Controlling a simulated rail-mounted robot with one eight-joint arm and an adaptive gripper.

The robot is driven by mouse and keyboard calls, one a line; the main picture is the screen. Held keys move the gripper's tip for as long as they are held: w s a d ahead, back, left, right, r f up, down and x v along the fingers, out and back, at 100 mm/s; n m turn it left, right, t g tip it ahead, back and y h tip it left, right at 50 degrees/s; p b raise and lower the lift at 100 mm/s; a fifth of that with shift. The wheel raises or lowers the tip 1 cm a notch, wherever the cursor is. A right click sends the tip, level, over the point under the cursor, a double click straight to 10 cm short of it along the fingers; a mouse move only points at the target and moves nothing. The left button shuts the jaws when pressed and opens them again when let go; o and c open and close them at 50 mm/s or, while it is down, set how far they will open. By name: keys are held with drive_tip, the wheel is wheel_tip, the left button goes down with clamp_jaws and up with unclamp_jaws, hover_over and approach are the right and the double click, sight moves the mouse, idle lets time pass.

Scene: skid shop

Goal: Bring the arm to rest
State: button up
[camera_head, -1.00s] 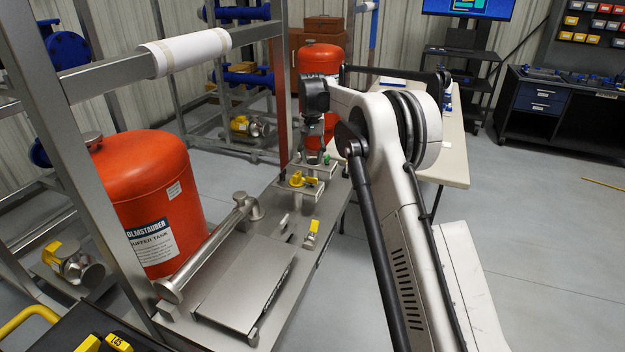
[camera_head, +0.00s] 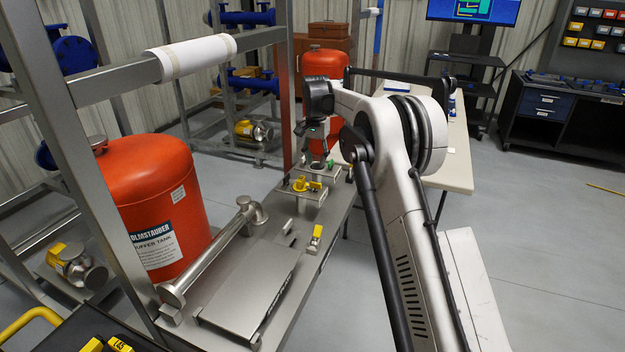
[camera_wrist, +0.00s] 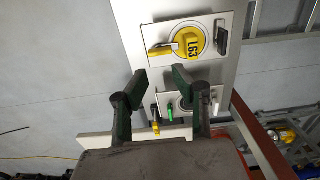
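My gripper (camera_head: 315,148) hangs over the far part of the steel skid bench (camera_head: 268,238). In the wrist view my gripper (camera_wrist: 160,80) is open, its two green-padded fingers wide apart with nothing held between them. A small green handle (camera_wrist: 170,112) and a yellow handle (camera_wrist: 155,125) show on a nearer plate between the fingers. My arm reaches in from the lower right and is bent at the elbow.
An orange buffer tank (camera_head: 150,200) stands left of the bench, and another orange tank (camera_head: 325,75) behind my gripper. A steel frame post (camera_head: 75,170) rises at the left. A pale table (camera_head: 455,165) stands right of the bench. Grey floor is open at the right.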

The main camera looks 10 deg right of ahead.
drive_tip(key=s+r+n+t, duration=0.2)
drive_tip(key=s+r, duration=0.7)
drive_tip(key=s, duration=0.3)
drive_tip(key=s+r+n+t, duration=0.1)
drive_tip(key=s+r, duration=0.8)
drive_tip(key=s, duration=0.3)
drive_tip(key=s+f+n+t, duration=0.2)
drive_tip(key=s+f, duration=0.3)
drive_tip(key=s, duration=1)
drive_tip(key=s+f+n+t+b, duration=0.1)
drive_tip(key=s+f, duration=0.4)
drive_tip(key=s, duration=0.9)
drive_tip(key=shift+s+n+t, duration=0.35)
drive_tip(key=shift+n+t, duration=0.05)
drive_tip(key=shift+t, duration=0.2)
